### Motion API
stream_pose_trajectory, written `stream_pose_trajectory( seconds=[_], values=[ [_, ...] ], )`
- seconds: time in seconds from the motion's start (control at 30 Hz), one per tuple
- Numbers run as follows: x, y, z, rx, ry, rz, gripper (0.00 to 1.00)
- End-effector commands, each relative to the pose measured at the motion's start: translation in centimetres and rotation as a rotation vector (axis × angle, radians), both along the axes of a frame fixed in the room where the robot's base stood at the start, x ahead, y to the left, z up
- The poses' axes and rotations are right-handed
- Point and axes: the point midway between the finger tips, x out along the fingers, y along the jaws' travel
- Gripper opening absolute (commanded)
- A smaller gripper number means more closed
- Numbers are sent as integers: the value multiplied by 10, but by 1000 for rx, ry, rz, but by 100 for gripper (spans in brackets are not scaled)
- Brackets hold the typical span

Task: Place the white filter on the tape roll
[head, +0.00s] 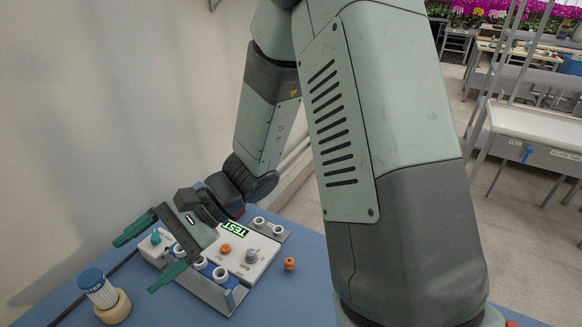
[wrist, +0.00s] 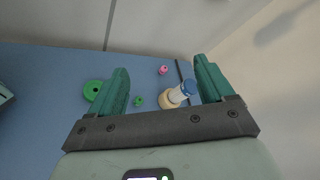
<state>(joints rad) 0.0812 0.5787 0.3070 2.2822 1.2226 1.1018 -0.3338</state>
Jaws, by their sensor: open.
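The white filter (head: 103,295) has a blue cap and dark lettering. It stands on the tan tape roll (head: 120,313) at the lower left of the head view, its lower end over the roll; whether it sits in the roll's hole or on its top I cannot tell. In the wrist view the filter (wrist: 176,96) and the tape roll (wrist: 165,102) show between the fingers, nearer the right one. My gripper (head: 134,265) has green fingers spread wide with nothing between them. It is up and to the right of the filter in the head view, apart from it.
A grey test box (head: 242,262) with white sockets and an orange knob stands right of the filter. A small orange piece (head: 289,264) lies beside it. In the wrist view lie a green ring (wrist: 92,89), a small green piece (wrist: 139,102) and a pink piece (wrist: 163,70). A wall borders the blue table.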

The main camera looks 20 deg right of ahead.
Motion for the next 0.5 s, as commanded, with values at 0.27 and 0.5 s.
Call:
stream_pose_trajectory(
  seconds=[0.27,0.5],
  values=[
    [-31,-75,60,-355,-418,224,81],
    [-53,-148,111,-689,-764,300,81]
  ],
)
